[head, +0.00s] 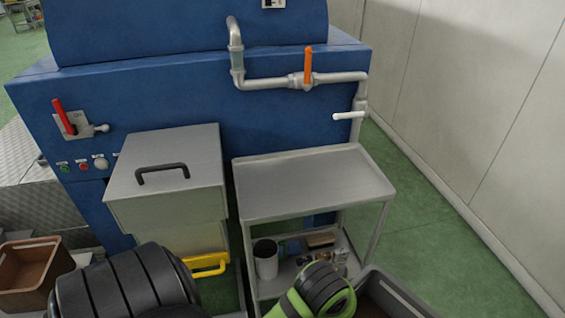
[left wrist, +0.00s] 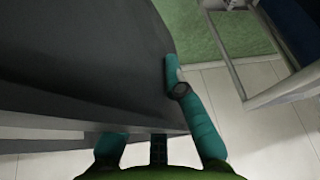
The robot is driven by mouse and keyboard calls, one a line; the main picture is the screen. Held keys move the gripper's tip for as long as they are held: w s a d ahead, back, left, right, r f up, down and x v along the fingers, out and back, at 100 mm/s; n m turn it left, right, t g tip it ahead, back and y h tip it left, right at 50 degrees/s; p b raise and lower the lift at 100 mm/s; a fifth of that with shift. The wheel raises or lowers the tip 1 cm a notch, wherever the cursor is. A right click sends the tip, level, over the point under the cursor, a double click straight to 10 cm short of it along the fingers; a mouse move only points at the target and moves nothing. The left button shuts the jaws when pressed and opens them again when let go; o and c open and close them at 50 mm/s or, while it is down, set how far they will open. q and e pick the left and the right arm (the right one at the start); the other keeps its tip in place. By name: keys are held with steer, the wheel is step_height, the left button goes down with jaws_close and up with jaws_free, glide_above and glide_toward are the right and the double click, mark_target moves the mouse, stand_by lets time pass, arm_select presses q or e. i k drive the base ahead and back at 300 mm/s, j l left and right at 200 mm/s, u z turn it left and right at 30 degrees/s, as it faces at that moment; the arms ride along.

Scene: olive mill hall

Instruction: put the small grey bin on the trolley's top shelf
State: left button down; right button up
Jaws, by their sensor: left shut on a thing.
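The small grey bin (head: 402,291) shows only partly, as a dark grey rim at the bottom right of the head view. Its wall (left wrist: 80,65) fills the left of the left wrist view. My left gripper (left wrist: 165,110) is shut on the bin's edge, one teal finger outside the wall and the other partly hidden behind it. The trolley's top shelf (head: 310,187) is flat and empty, beyond the bin. The trolley's frame (left wrist: 268,92) shows at the right of the left wrist view. My right gripper is not in view.
The trolley's lower shelf holds a grey cup-like container (head: 265,260) and small items. A grey lidded box (head: 168,185) stands close left of the trolley. A blue machine (head: 190,95) with pipes (head: 270,84) stands behind. Green floor (head: 415,240) is free at right.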

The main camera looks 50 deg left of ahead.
mark_target(330, 182)
steer(key=i+u, duration=0.35)
steer(key=i+l+u, duration=0.1)
steer(key=u, duration=0.3)
steer(key=i+l+u, duration=0.2)
steer(key=u, duration=0.15)
steer(key=l, duration=0.1)
